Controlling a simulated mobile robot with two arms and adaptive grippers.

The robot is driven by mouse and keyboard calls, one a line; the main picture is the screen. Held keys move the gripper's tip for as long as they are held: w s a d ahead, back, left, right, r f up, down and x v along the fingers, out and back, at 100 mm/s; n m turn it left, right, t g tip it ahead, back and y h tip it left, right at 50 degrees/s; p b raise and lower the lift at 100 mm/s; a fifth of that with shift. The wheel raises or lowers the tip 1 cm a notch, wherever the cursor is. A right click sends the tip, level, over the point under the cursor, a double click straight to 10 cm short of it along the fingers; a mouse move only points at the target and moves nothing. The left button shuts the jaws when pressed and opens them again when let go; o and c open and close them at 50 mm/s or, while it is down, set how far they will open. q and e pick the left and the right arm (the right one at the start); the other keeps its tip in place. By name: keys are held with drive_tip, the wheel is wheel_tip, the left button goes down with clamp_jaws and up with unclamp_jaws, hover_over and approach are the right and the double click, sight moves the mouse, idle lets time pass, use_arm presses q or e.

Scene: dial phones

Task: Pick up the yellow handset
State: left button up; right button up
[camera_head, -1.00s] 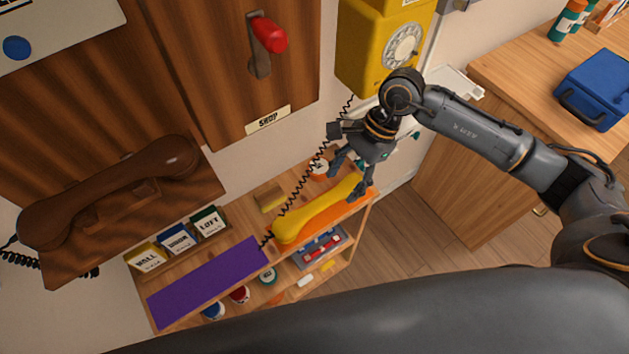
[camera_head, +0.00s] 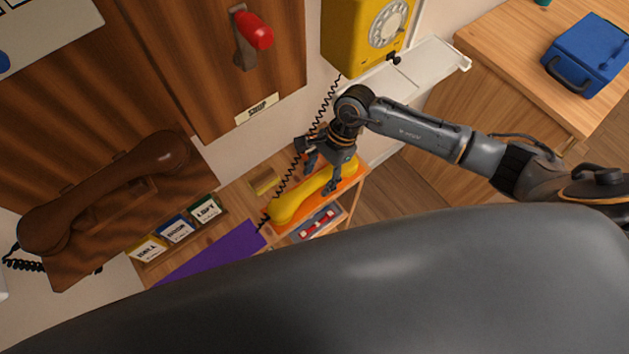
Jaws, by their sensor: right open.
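The yellow handset (camera_head: 292,203) lies on an orange mat (camera_head: 348,186) on the wooden shelf unit, below the yellow dial phone (camera_head: 363,32) on the wall. A black coiled cord (camera_head: 316,126) runs between the phone and the handset. My right gripper (camera_head: 323,180) is open over the upper right part of the handset, with its fingers pointing down. The fingers hide part of the handset, and I cannot tell whether they touch it. My left gripper is not in view.
A brown handset (camera_head: 110,190) is at the left. A red-handled lever (camera_head: 254,32) sticks out from the wooden panel. Labelled boxes (camera_head: 176,229) and a purple mat (camera_head: 215,252) are left of the yellow handset. A blue case (camera_head: 588,55) stands on the right counter.

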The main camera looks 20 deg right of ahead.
sight(316, 180)
drive_tip(key=shift+x, duration=1.2)
drive_tip(key=shift+a+f, duration=0.2)
drive_tip(key=shift+f, duration=0.1)
drive_tip(key=shift+c, duration=0.7)
clamp_jaws()
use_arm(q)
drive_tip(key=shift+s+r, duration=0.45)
use_arm(e)
drive_tip(key=shift+r, duration=0.1)
